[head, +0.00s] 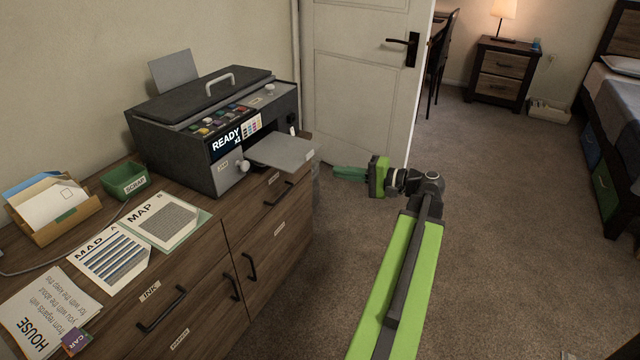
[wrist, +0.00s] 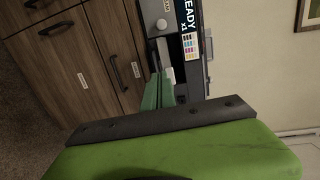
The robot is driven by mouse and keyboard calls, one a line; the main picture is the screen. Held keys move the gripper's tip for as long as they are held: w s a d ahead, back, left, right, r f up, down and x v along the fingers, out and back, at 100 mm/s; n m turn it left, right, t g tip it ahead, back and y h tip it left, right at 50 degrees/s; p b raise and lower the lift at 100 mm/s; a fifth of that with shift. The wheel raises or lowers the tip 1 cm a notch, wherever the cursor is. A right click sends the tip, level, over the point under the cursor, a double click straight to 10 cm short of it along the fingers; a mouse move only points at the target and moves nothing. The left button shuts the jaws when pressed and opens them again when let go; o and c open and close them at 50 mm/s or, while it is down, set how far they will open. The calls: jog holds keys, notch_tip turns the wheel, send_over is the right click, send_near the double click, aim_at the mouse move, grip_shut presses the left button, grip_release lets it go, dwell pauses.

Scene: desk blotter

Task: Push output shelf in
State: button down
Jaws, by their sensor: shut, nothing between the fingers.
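The printer's output shelf (head: 282,150) is a flat light-grey plate. It sticks out from the lower front of the dark printer (head: 185,140), past the cabinet's front edge. In the wrist view a narrow part of the shelf (wrist: 163,52) shows beyond my fingers. My gripper (head: 337,173) is green and shut, with nothing in it. It is to the right of the shelf's outer edge, pointing toward it, with a visible gap in the head view. In the wrist view my closed fingers (wrist: 157,78) hide part of the shelf.
The wooden cabinet (head: 225,245) under the printer has several drawers with dark handles. Map sheets (head: 165,220), a green scrap box (head: 124,180) and an envelope holder (head: 52,210) lie on its top. A white door (head: 355,70) stands behind my gripper. Open carpet (head: 500,220) lies to the right.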

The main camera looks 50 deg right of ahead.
jog(key=s+d+m+t+h, duration=0.1)
jog(key=s+d+t, duration=0.1)
jog(key=s+d, duration=0.2)
send_near(311, 154)
jog(key=x, duration=0.6)
jog(key=shift+w+a+r, duration=0.15)
jog(key=shift+w+a, duration=0.1)
jog(key=shift+w, duration=0.1)
